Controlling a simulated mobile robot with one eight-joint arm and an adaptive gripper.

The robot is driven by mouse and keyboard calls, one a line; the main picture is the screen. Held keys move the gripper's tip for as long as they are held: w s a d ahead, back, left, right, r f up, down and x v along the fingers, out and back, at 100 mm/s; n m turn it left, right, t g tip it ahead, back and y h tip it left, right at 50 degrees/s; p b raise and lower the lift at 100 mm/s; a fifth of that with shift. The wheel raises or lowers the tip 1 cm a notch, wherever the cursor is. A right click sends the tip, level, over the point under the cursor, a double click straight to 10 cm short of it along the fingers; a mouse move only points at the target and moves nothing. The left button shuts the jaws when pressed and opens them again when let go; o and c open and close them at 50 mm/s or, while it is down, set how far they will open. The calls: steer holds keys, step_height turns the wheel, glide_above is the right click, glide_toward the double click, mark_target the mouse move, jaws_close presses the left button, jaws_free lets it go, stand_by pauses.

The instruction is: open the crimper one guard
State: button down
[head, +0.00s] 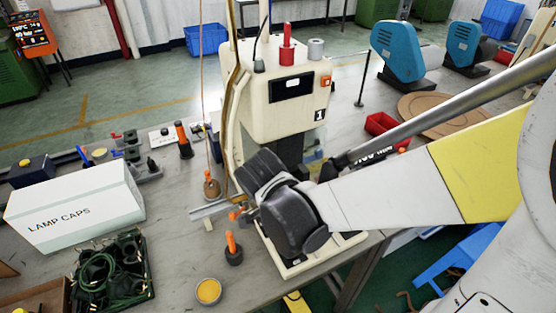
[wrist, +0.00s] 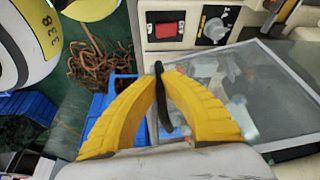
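Crimper one (head: 257,103) is the cream machine marked 1 in the head view. My dark wrist blocks its lower front there and hides my fingers. In the wrist view, its guard (wrist: 250,85) is a see-through pane in a grey frame, below the machine's control panel. A slim black handle (wrist: 161,100) stands at the pane's left edge. My gripper (wrist: 163,75) has its two yellow fingers drawn together at the tips, with the handle between them. How far the guard is swung is not clear.
In the head view, a LAMP CAPS box (head: 76,206) and a dark tray (head: 112,272) stand left on the bench.

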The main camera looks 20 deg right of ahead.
steer(key=shift+s+a, duration=0.1)
steer(key=shift+a, duration=1.4)
steer(key=c, duration=1.5)
jaws_free()
steer(key=v, duration=1.2)
